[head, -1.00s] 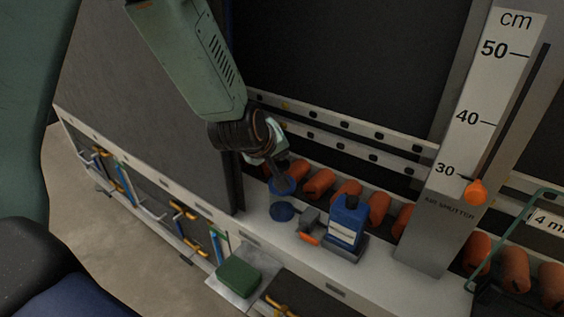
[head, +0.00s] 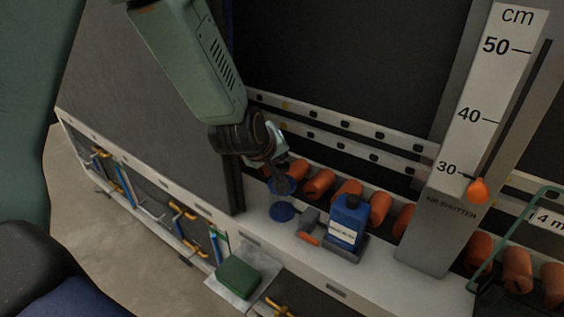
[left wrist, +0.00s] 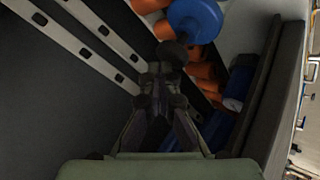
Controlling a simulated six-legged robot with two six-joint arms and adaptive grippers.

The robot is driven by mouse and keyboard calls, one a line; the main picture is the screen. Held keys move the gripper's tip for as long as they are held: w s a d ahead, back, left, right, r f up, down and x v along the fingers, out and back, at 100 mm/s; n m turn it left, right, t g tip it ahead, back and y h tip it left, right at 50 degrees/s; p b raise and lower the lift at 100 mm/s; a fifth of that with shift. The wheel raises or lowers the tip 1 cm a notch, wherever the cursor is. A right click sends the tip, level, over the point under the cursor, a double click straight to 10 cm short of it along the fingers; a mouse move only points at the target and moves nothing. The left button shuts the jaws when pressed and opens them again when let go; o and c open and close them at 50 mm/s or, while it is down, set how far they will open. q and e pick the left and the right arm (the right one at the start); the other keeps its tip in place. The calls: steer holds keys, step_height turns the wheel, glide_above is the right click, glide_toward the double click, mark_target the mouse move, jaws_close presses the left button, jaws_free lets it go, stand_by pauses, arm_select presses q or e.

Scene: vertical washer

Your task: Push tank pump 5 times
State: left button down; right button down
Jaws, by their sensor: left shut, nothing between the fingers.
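In the left wrist view the shut fingers (left wrist: 162,75) point at a dark rounded piece, with a round blue part (left wrist: 196,19) just beyond. My right gripper is in neither view.
A blue bottle (head: 347,221) with a label stands right of the pump, with a grey and orange tool (head: 309,229) between. Orange rolls (head: 319,184) line the ledge behind. A scale post (head: 440,232) stands further right. A green block (head: 238,277) lies in front.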

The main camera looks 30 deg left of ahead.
mark_target(280, 166)
arm_select(q)
steer(key=shift+f+b, duration=0.45)
steer(key=shift+f, duration=0.3)
stand_by(0.6)
steer(key=shift+r, duration=0.1)
steer(key=shift+r+p, duration=1.6)
steer(key=shift+p, duration=0.1)
step_height(280, 166, up, 5)
steer(key=p, duration=0.4)
steer(key=shift+p, duration=0.4)
stand_by(1.0)
